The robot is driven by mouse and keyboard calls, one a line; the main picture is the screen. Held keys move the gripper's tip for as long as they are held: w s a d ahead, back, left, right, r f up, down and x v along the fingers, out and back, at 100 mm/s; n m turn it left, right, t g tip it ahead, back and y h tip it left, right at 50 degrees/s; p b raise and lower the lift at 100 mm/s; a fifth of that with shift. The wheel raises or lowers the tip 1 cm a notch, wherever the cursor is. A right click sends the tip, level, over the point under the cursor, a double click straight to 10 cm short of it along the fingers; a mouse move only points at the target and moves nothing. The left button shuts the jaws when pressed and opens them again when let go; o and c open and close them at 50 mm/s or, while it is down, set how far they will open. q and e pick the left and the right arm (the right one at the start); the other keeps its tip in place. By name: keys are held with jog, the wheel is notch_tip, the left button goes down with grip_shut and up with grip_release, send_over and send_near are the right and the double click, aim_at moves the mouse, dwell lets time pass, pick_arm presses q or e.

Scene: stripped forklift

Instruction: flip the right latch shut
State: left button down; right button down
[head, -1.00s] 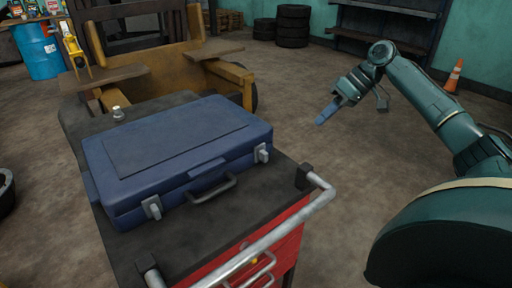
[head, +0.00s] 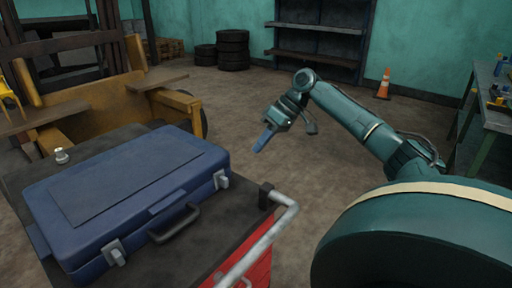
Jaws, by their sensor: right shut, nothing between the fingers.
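A closed blue case (head: 130,190) lies on the dark top of a red tool cart. Its right latch (head: 221,180) is a small grey metal piece on the front face near the right corner; at this size I cannot tell whether it is flipped up or down. The left latch (head: 114,252) sits near the front left corner, with the dark handle (head: 174,224) between them. My right gripper (head: 262,145) is shut and empty, with its blue fingers pointing down and left. In the picture it is above and right of the right latch, apart from the case. My left gripper is out of view.
The cart's grey push bar (head: 262,240) and dark corner post (head: 266,195) rise right of the case. A small metal knob (head: 61,156) stands behind the case. The yellow forklift body (head: 90,107) is beyond. Floor right of the cart is clear.

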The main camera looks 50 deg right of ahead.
aim_at(221, 181)
jog(key=x, duration=0.7)
jog(key=shift+a+f, duration=0.15)
jog(key=shift+a, duration=0.05)
jog(key=shift+a+p, duration=0.4)
jog(key=shift+a, duration=0.85)
jog(key=shift+s+a, duration=0.1)
jog(key=shift+a, duration=0.6)
